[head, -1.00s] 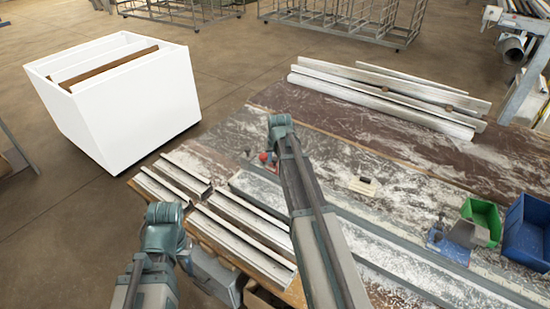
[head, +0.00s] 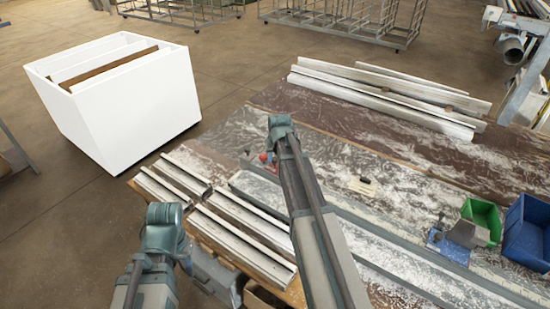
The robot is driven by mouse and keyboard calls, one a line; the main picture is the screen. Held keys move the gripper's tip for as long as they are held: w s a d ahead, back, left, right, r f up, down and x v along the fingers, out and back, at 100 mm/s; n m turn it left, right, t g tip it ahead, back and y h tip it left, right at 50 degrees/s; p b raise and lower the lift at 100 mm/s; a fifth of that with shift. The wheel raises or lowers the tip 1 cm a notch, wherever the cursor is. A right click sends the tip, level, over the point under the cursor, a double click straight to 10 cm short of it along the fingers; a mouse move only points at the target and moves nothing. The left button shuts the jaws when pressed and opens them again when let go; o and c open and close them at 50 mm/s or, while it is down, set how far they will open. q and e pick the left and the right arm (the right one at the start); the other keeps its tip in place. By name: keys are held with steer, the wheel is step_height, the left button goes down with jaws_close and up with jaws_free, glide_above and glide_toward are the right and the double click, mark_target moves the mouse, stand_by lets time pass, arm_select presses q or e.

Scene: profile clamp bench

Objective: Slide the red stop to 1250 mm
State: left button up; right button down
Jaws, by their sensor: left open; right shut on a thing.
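The red stop (head: 264,157) is a small red spot at the far left end of the bench, partly hidden by my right wrist. My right gripper (head: 270,156) is at the red stop and shut on it; its fingers are mostly hidden by the wrist. The long grey rail (head: 385,243) runs from near there to the lower right. Any scale marks are too small to read. My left gripper (head: 186,262) is low at the left, beside the bench's front edge. It is open and empty, largely hidden behind its wrist.
Light profiles (head: 240,232) lie along the bench's front left edge, and more profiles (head: 385,95) lie at the back. A green bin (head: 480,219) and a blue bin (head: 527,232) stand at the right. A white box (head: 130,105) stands beyond.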

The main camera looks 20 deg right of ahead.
stand_by(0.3)
steer(key=s+d, duration=0.1)
steer(key=s, duration=0.2)
steer(key=s+d, duration=0.2)
steer(key=s, duration=0.1)
steer(key=s+d, duration=0.2)
steer(key=s, duration=0.1)
steer(key=shift+s, duration=0.1)
steer(key=s+d, duration=0.2)
steer(key=s, duration=0.1)
steer(key=shift+s+d, duration=0.35)
steer(key=shift+s, duration=0.1)
arm_select(q)
steer(key=shift+s+d, duration=0.45)
steer(key=shift+s, duration=0.35)
arm_select(e)
steer(key=c, duration=0.9)
jaws_free()
